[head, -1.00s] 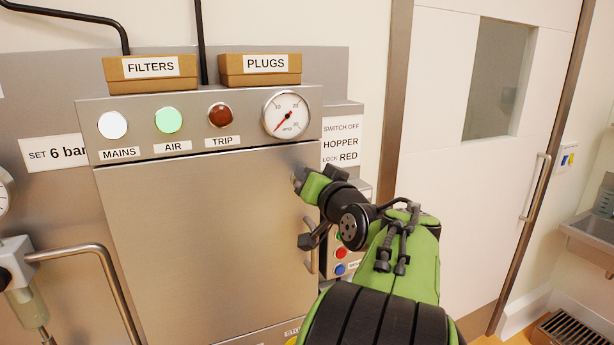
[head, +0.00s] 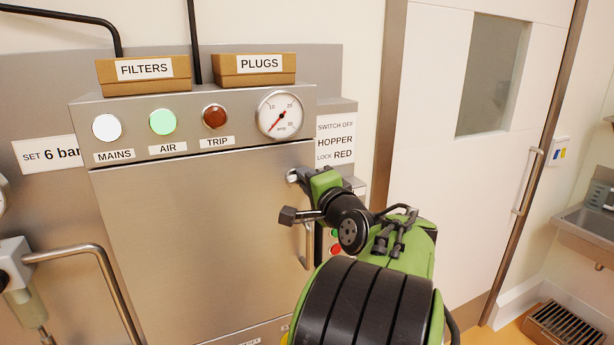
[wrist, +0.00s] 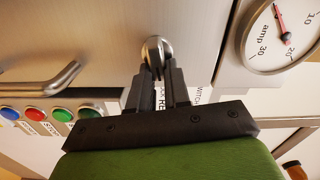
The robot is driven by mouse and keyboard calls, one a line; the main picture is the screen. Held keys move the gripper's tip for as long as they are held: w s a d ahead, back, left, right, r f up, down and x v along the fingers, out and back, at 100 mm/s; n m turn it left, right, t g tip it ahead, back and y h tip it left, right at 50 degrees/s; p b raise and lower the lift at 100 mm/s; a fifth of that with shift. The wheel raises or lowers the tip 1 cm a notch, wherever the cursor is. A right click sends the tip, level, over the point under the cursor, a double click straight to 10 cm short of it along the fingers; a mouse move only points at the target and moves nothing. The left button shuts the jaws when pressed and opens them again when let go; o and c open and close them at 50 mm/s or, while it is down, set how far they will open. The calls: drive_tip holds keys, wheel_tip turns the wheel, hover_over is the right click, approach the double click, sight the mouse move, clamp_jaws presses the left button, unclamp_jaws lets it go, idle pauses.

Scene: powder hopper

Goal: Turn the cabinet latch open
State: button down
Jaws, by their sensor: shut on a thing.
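The cabinet latch is a small rounded metal knob (wrist: 157,48) at the upper right corner of the steel cabinet door (head: 200,230). In the head view the latch (head: 292,176) is mostly covered by my gripper. My gripper (wrist: 157,74) has its two dark fingers close together on the latch, one on each side. In the head view my gripper (head: 302,175) reaches the door's upper right corner from the right, and its fingertips are hard to make out. The door lies flush and closed. Its curved bar handle (head: 308,245) is below my wrist, partly hidden.
The dial gauge (head: 280,114) sits just above the latch, on the panel with three lamps. Boxes of filters (head: 144,75) and plugs (head: 254,70) stand on top. Coloured push buttons (wrist: 48,115) are near the handle. A bent metal pipe (head: 85,250) stands at the left.

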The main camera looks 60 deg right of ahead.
drive_tip(key=shift+f+m, duration=0.15)
drive_tip(key=shift+m, duration=0.85)
drive_tip(key=c, duration=1.1)
unclamp_jaws()
drive_tip(key=b+v, duration=0.3)
drive_tip(key=v, duration=1.2)
drive_tip(key=shift+s+a+f, duration=0.1)
drive_tip(key=shift+s+a, duration=0.1)
drive_tip(key=shift+s, duration=0.15)
